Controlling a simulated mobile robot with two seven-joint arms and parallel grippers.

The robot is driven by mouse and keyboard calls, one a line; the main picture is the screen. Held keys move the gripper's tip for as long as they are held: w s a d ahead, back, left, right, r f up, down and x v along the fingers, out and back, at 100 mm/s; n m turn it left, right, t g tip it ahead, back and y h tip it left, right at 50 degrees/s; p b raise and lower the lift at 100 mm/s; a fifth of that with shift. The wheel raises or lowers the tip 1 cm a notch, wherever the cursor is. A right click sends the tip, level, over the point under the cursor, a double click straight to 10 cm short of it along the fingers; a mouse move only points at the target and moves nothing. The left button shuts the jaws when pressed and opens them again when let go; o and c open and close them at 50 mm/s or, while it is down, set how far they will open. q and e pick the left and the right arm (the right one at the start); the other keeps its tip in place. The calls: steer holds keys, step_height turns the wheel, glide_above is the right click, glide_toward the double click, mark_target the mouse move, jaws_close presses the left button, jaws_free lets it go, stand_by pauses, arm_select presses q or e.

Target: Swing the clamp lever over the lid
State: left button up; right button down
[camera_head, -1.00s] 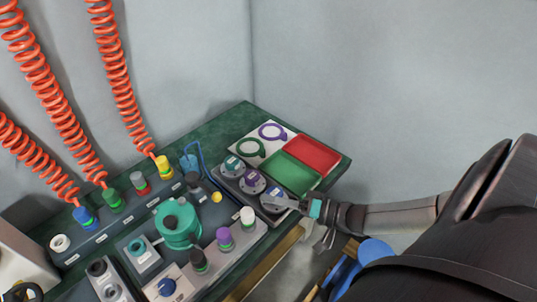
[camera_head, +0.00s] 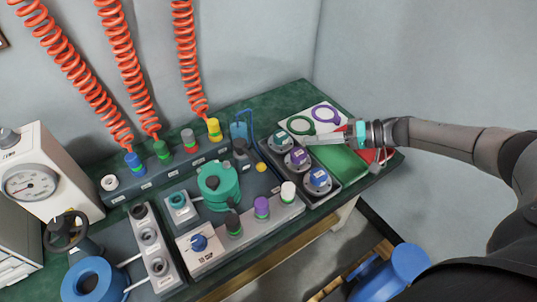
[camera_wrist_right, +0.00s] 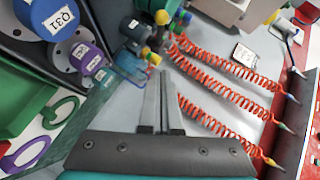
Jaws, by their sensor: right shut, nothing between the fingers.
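I cannot make out a separate clamp lever clearly at this size. My right gripper (camera_head: 310,140) comes in from the right, shut and empty. It is above the green tray (camera_head: 340,160), well to the right of the chamber. Its shut fingers show in the right wrist view (camera_wrist_right: 162,95). My left gripper is not in view.
A dark rack holds capped parts with teal, purple (camera_head: 297,158) and blue (camera_head: 317,178) tops, left of my right gripper. Purple (camera_head: 325,114) and green (camera_head: 299,122) rings lie behind. Coiled orange hoses (camera_head: 187,60) hang along the back. A gauge box (camera_head: 38,180) stands left.

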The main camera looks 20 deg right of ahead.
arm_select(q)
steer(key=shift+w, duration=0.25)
arm_select(e)
steer(key=shift+d, duration=0.15)
steer(key=shift+w, duration=0.1)
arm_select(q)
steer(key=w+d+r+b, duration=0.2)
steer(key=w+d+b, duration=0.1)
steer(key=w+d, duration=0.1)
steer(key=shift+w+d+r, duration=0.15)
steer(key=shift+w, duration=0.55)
arm_select(e)
steer(key=s+a+f+x, duration=0.1)
steer(key=s+x, duration=0.1)
steer(key=x, duration=1.1)
steer(key=shift+s, duration=0.25)
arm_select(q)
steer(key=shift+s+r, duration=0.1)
arm_select(e)
steer(key=shift+a+r, duration=0.1)
steer(key=shift+a, duration=0.05)
